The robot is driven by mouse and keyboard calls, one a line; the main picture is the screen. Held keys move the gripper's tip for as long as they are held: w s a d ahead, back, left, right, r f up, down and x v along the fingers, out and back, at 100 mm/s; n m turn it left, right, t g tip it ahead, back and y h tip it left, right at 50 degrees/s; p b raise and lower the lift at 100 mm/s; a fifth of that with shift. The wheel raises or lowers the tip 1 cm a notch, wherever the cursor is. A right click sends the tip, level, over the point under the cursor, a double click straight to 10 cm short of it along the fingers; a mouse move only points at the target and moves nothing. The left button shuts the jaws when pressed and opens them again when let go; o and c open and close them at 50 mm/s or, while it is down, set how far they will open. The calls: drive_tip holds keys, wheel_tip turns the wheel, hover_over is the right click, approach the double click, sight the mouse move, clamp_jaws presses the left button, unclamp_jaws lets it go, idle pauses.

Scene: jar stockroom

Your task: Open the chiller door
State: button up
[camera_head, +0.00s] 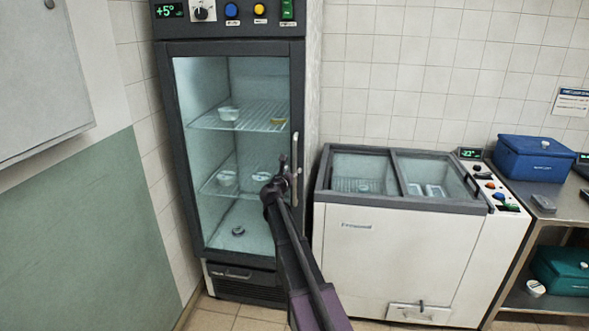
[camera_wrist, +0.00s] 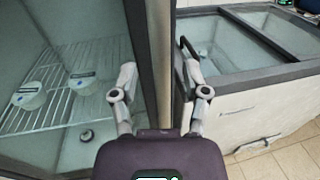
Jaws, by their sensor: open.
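The chiller is a tall dark cabinet with a glass door (camera_head: 215,150), and the door looks closed. Its pale vertical handle (camera_head: 295,165) is on the right edge of the door, partly hidden by my gripper (camera_head: 278,182). In the wrist view my gripper (camera_wrist: 160,78) is open, with one finger on each side of a pale upright strip (camera_wrist: 161,50). This strip looks like the handle, but I cannot tell for sure. I see no clear contact between fingers and strip.
A white chest freezer (camera_head: 400,240) with sliding glass lids stands close on the right of the chiller. Tubs (camera_head: 228,113) stand on the wire shelves inside. A metal bench (camera_head: 555,200) with a blue box (camera_head: 535,158) is far right. A wall is on the left.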

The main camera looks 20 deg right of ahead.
drive_tip(key=shift+x, duration=1.4)
clamp_jaws()
drive_tip(key=shift+a, duration=0.1)
